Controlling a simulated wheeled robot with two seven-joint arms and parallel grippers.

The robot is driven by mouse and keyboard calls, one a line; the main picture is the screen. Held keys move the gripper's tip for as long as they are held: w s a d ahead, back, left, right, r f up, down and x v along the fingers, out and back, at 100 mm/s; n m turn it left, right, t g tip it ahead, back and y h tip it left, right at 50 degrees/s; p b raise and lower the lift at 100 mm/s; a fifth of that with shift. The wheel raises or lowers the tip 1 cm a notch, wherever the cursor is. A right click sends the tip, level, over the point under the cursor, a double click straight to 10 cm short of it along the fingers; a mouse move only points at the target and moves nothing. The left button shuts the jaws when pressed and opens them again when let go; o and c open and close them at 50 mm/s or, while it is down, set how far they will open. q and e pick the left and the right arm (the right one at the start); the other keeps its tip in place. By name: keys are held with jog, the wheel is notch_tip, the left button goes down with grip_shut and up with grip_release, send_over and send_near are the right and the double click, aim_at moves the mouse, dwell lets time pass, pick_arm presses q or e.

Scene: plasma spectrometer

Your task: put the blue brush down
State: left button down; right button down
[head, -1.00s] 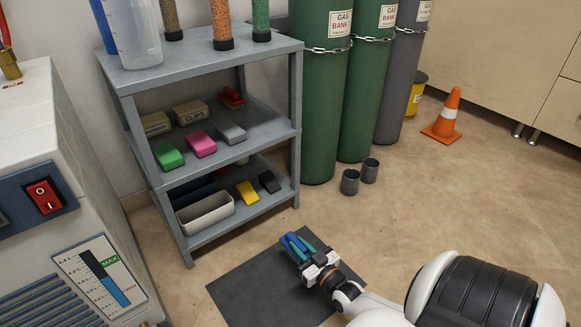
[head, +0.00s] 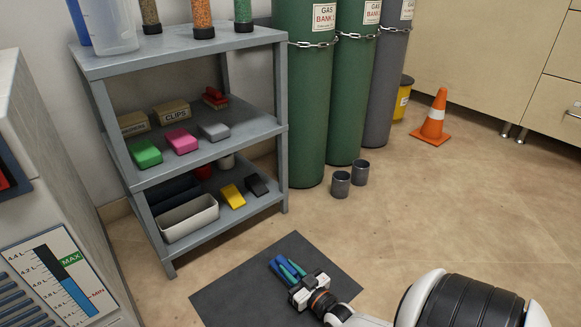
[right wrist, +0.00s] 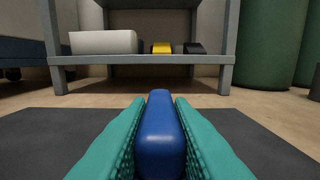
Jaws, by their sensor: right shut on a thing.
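The blue brush (right wrist: 160,130) is between the teal fingers of my right gripper (head: 288,269), which is shut on it. The right wrist view shows the brush's blue body end-on, with a ribbed finger at each side. The brush and gripper are low over the dark mat (head: 235,290) on the floor. I cannot tell whether the brush touches the mat. The brush's far side is hidden by the fingers. My left gripper is not in view.
A grey shelf unit (head: 205,158) stands behind the mat, holding blocks, boxes and a white bin (head: 188,220). Green gas cylinders (head: 305,120) and two dark cups (head: 341,184) are to its right. An orange cone (head: 434,118) stands farther right. The floor right of the mat is open.

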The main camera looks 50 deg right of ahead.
jog(key=shift+f, duration=0.1)
jog(key=c, duration=1.3)
grip_release()
jog(key=shift+s+r, duration=0.2)
jog(key=shift+s, duration=0.05)
jog(key=s+p, duration=0.2)
jog(key=s, duration=0.1)
jog(key=s+a+p, duration=0.1)
jog(key=s, duration=0.3)
jog(key=s+p, duration=0.2)
jog(key=s, duration=0.1)
jog(key=shift+s+a+p, duration=0.15)
jog(key=shift+s+p, duration=0.15)
jog(key=shift+s+f, duration=0.1)
jog(key=shift+s, duration=0.35)
